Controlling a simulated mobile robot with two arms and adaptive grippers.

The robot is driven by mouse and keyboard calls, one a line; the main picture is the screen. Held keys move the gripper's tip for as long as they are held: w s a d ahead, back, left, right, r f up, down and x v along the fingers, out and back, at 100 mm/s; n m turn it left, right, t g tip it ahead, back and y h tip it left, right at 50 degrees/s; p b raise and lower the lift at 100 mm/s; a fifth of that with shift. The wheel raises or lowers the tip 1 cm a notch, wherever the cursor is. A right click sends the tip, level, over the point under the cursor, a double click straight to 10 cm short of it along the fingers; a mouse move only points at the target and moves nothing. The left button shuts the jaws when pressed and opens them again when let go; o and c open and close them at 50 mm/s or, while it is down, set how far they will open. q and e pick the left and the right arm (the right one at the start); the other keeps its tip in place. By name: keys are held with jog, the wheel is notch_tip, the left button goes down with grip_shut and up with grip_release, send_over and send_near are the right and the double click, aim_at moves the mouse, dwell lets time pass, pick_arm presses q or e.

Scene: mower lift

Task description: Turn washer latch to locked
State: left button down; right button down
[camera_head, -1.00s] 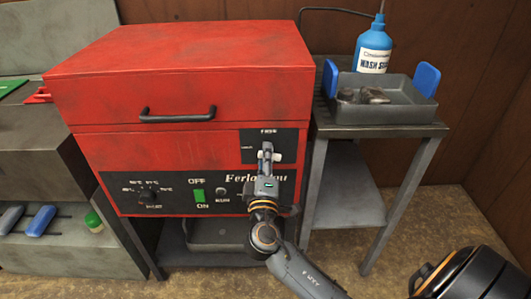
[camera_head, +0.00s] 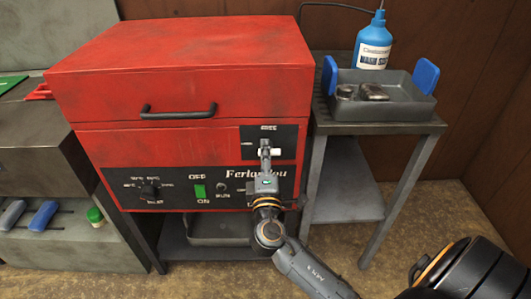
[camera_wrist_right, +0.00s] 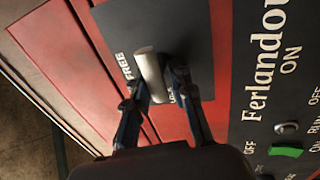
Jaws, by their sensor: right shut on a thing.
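The red washer (camera_head: 180,75) stands in the middle of the head view with its lid down. Its latch plate (camera_head: 287,134) is a dark panel on the front right, marked FREE at the top. The latch handle (camera_wrist_right: 152,75) is a light metal bar on that plate in the right wrist view, its end pointing toward the FREE mark. My right gripper (camera_head: 265,152) is at the latch, and in the right wrist view its two fingers (camera_wrist_right: 160,98) are closed around the handle's lower part. The left gripper is out of view.
A side table (camera_head: 378,130) to the right holds a grey tray (camera_head: 400,108) with blue handles and metal parts, and a blue soap bottle (camera_head: 373,42). The washer's panel has a green switch (camera_head: 200,191) and a knob (camera_head: 149,190). A black lid handle (camera_head: 178,113) sticks out above.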

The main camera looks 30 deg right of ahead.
jog(key=c, duration=1.1)
grip_release()
jog(key=v, duration=1.2)
jog(key=shift+a, duration=0.1)
